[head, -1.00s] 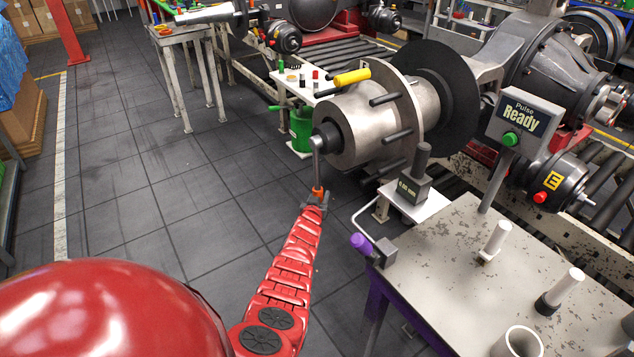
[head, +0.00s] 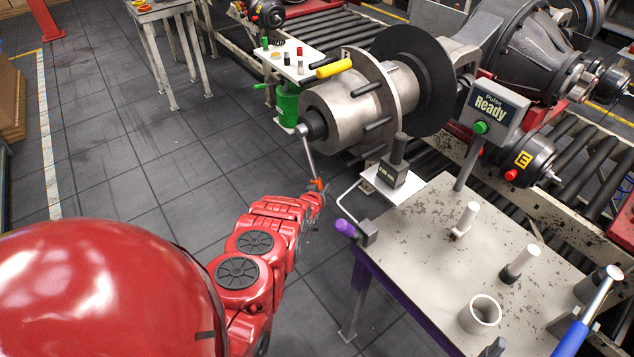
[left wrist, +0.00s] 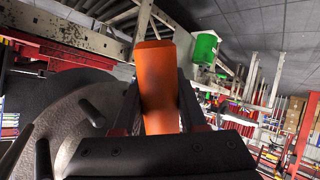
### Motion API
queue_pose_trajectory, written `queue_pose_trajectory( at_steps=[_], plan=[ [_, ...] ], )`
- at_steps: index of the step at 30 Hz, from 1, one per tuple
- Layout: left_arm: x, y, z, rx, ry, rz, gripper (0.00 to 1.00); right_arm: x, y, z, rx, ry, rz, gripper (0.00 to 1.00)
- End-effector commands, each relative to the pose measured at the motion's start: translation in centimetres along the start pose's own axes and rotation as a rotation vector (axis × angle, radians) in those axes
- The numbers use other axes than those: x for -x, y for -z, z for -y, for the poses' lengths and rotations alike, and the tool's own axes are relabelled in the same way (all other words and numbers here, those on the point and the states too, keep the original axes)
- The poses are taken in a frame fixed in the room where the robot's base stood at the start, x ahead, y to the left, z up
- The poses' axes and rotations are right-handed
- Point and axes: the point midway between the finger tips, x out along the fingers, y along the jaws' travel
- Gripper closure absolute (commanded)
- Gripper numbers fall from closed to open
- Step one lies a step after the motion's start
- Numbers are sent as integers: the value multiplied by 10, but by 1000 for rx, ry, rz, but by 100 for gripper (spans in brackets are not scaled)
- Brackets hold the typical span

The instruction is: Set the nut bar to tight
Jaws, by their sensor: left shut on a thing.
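The nut bar (head: 308,150) is a thin steel bar with an orange grip (head: 317,184) at its lower end. Its upper end meets the dark nut (head: 313,125) at the centre of the grey wheel hub (head: 345,105). The bar hangs down from the nut, its lower end leaning a little to the right. My left gripper (head: 316,190) is shut on the orange grip. In the left wrist view the orange grip (left wrist: 155,85) stands between the two dark fingers. No tight mark is readable. My right gripper is not in view.
A worn table (head: 430,260) stands at right with white posts, a cup (head: 480,314) and a blue-handled tool (head: 575,335). Floor at left is clear.

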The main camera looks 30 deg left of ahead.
Motion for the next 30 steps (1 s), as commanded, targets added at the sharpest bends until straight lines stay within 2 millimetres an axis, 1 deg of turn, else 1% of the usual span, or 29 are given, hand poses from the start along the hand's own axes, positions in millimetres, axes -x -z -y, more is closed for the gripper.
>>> queue_pose_trajectory(
  at_steps=[1,6,20,21,25,30],
  plan=[
    [4,0,-3,11,-2,13,100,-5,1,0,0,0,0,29],
    [8,-3,-9,33,-9,37,100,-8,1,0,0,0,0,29],
    [9,-4,-11,42,-12,44,100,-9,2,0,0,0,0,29],
    [9,-4,-11,42,-11,44,52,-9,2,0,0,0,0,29],
    [9,-4,-11,41,-11,44,29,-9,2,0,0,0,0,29],
    [9,-4,-10,41,-10,43,29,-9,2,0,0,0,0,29]
  ],
)
